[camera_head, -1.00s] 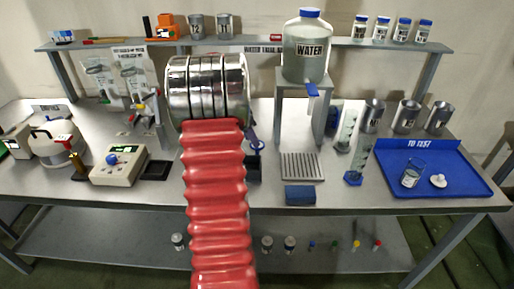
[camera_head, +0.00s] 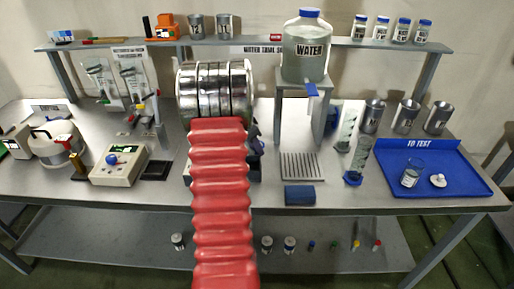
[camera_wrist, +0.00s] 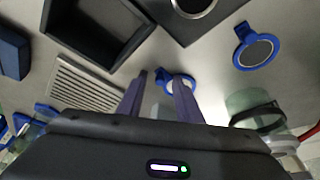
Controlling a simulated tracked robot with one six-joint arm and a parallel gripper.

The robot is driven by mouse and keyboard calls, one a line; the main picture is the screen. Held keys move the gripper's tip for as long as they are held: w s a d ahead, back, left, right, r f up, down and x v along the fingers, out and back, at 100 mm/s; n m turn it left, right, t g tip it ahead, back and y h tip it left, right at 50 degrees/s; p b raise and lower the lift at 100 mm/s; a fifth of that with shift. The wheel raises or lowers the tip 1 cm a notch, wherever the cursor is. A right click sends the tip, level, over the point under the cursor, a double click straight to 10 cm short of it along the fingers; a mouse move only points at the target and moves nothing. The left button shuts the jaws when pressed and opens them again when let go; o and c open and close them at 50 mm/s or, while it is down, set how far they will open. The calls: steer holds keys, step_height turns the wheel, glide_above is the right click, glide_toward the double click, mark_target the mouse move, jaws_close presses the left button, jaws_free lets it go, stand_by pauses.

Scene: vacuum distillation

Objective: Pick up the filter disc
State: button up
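In the wrist view, two blue-rimmed discs with small tabs lie on the grey bench. One filter disc (camera_wrist: 257,52) with a grey mesh centre is at the upper right, clear of my gripper. Another blue-rimmed disc (camera_wrist: 163,83) is just beyond my fingertips, partly hidden by the right finger. I cannot tell which one the task means. My gripper (camera_wrist: 160,76) has its two fingers apart, with no object visibly clamped between them. I cannot tell whether a finger touches the nearer disc. In the head view my arm hides the gripper and both discs.
A dark square open box (camera_wrist: 98,30) and a slatted plate (camera_wrist: 85,88) lie at left in the wrist view. In the head view, the water tank (camera_head: 305,65) on its stand is right of my arm. A blue tray (camera_head: 450,185) is at far right.

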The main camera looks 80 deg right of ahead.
stand_by(0.4)
jaws_close()
